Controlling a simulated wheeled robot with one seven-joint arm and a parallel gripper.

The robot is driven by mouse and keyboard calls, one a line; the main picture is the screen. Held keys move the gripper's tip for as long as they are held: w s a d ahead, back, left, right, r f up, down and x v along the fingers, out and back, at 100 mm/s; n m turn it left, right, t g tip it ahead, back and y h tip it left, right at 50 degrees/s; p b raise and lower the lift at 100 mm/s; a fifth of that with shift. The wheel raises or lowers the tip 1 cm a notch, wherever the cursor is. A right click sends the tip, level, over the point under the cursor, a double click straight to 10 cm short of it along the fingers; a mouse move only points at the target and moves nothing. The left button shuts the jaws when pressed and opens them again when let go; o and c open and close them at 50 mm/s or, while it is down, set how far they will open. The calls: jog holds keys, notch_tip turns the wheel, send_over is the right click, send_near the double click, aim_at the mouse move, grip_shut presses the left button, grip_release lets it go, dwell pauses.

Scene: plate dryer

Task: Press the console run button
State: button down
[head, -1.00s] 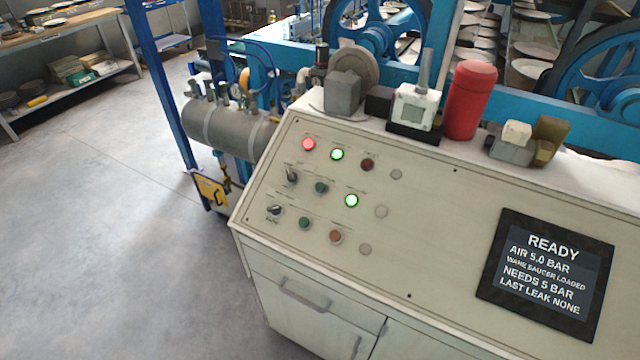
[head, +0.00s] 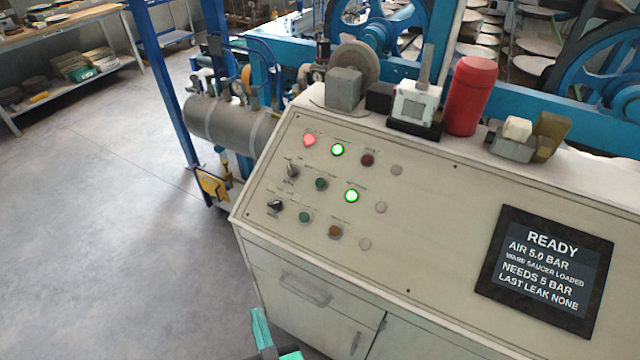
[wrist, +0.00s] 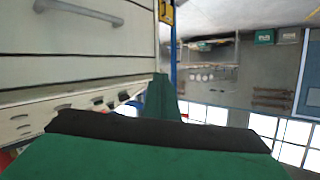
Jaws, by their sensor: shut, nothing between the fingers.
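The console (head: 450,200) has a sloped cream panel with several buttons and lamps; their labels are too small to read. Lit green lamps or buttons show at the top (head: 337,150) and in the middle row (head: 352,196), with a lit red one (head: 309,140) at top left. Darker green buttons sit in the middle row (head: 321,184) and bottom row (head: 304,217). I cannot tell which is the run button. My green gripper (head: 260,322) is shut and empty, in front of the cabinet and below the panel, apart from the buttons. Its fingers also show in the wrist view (wrist: 163,98).
The display (head: 546,270) reads READY, air 5.0 bar, saucer loaded. Two dark selector knobs (head: 291,171) (head: 275,206) flank the buttons at left. Cabinet handles (head: 305,290) protrude below. Floor at left is clear.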

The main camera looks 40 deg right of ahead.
aim_at(321, 183)
jog(key=w+d+r+m+g+h, duration=0.1)
jog(key=w+d+r+m+h, duration=0.25)
jog(key=w+d+r, duration=0.85)
jog(key=d+r+m+g+h, duration=0.2)
jog(key=d+r+m, duration=0.3)
jog(key=d+r, duration=0.7)
jog(key=shift+w+d+r, duration=0.35)
jog(key=shift+w+d, duration=0.05)
jog(key=shift+w, duration=0.05)
jog(key=shift+f, duration=0.1)
jog(key=shift+w+d+f, duration=0.3)
jog(key=shift+d+f, duration=0.35)
jog(key=shift+f, duration=0.6)
jog(key=shift+w+d+f, duration=0.25)
jog(key=shift+d+f, duration=0.45)
jog(key=shift+f, duration=0.55)
jog(key=shift+w+d+f, duration=0.3)
jog(key=shift+d+f, duration=0.35)
jog(key=shift+f, duration=0.6)
jog(key=shift+f, duration=0.1)
jog(key=shift+w+d+f, duration=0.1)
jog(key=shift+d+f, duration=0.1)
